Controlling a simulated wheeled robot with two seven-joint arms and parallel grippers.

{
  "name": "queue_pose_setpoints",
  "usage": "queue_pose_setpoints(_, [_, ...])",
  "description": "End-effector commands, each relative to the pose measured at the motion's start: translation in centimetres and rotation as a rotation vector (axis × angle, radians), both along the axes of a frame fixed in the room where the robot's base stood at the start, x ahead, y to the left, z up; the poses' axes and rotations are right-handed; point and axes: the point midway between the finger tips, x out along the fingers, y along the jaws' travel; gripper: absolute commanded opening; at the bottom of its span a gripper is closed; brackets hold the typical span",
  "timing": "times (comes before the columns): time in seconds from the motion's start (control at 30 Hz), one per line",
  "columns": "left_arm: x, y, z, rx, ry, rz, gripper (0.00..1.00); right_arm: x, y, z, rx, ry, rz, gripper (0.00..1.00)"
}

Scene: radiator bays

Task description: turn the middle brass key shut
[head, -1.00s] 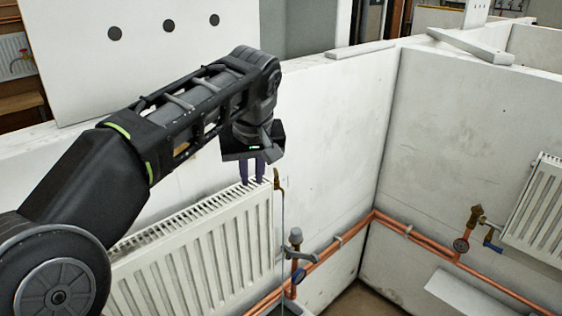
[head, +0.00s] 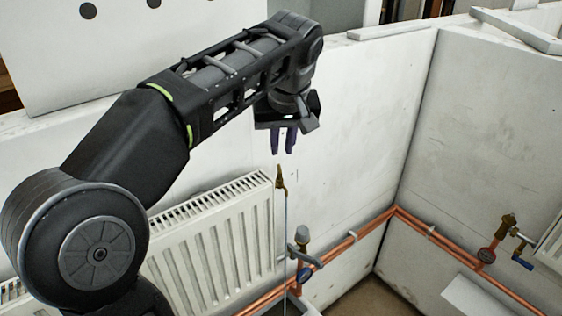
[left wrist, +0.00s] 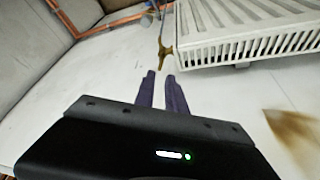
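A brass key (head: 281,178) stands at the top right corner of the white radiator (head: 230,232) in the head view. A thin pale line runs straight down from it; I cannot tell for sure whether it is water. In the left wrist view the brass key (left wrist: 165,50) shows just beyond the fingertips, beside the radiator's end. My left gripper (head: 283,152) points down above the key, apart from it. Its two dark fingers have a narrow gap between them and hold nothing; they also show in the left wrist view (left wrist: 161,75). My right gripper is out of view.
A grey-capped valve (head: 302,236) and copper pipes (head: 352,238) run low along the wall. Another brass valve with a blue lever (head: 507,230) is on the right wall. Free air lies right of the key, before the bay corner.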

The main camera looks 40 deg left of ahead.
Motion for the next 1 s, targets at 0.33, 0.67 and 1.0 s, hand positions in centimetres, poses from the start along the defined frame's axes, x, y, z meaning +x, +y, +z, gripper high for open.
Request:
queue_pose_setpoints(0.33, [1.2,1.2,-4.3,-0.002,0.005,0.001,0.15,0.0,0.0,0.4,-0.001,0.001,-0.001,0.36])
queue_pose_setpoints(0.67, [2.0,2.0,-6.9,-0.001,0.002,0.000,0.15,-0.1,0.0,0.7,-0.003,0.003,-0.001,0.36])
queue_pose_setpoints(1.0, [2.0,2.0,-6.9,-0.001,0.001,0.000,0.05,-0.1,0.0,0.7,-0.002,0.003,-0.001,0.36])
